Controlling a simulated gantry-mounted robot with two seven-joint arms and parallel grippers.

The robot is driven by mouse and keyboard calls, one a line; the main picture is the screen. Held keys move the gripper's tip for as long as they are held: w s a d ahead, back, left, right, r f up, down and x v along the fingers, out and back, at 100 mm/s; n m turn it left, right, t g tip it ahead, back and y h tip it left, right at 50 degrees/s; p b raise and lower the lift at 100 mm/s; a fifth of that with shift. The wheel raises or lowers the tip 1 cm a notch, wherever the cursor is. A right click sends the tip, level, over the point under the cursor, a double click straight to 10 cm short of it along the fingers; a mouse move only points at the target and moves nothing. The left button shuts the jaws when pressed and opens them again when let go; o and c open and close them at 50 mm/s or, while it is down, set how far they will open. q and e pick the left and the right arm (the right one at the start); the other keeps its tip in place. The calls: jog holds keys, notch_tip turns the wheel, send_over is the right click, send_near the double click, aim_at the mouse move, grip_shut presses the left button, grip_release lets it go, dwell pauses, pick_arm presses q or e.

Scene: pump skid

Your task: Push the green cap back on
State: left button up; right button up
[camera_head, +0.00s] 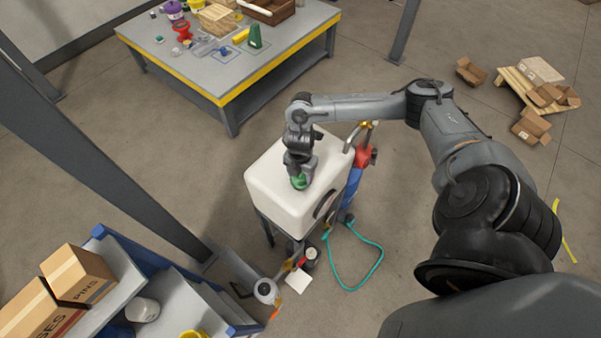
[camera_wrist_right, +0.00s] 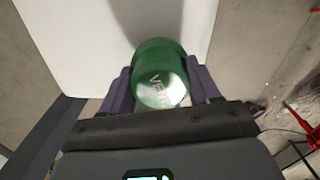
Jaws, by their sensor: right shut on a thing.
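The green cap (camera_head: 299,182) is at the top face of the white tank (camera_head: 275,178) in the head view. My right gripper (camera_head: 299,173) points down over the tank and is shut on the cap. In the right wrist view the green cap (camera_wrist_right: 161,75) sits between the two dark fingers (camera_wrist_right: 162,92), with pale lettering on its shiny top. The white tank surface (camera_wrist_right: 80,35) shows behind it. Whether the cap touches the tank or is seated on an opening is hidden. My left gripper is not in view.
A red and blue pump part (camera_head: 362,160) stands at the tank's right side. A teal hose (camera_head: 375,268) loops on the floor. A yellow-edged workbench (camera_head: 205,72) with tools stands behind. A shelf with boxes (camera_head: 78,275) is at lower left.

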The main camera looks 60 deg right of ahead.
jog(key=shift+f, duration=0.25)
jog(key=o, duration=1.2)
jog(key=shift+o, duration=0.2)
jog(key=shift+r, duration=0.1)
jog(key=shift+r, duration=0.6)
notch_tip(320, 180, up, 4)
jog(key=shift+r, duration=0.1)
notch_tip(320, 180, up, 4)
jog(key=shift+p, duration=0.85)
jog(key=shift+r+p, duration=0.3)
jog(key=shift+r, duration=0.35)
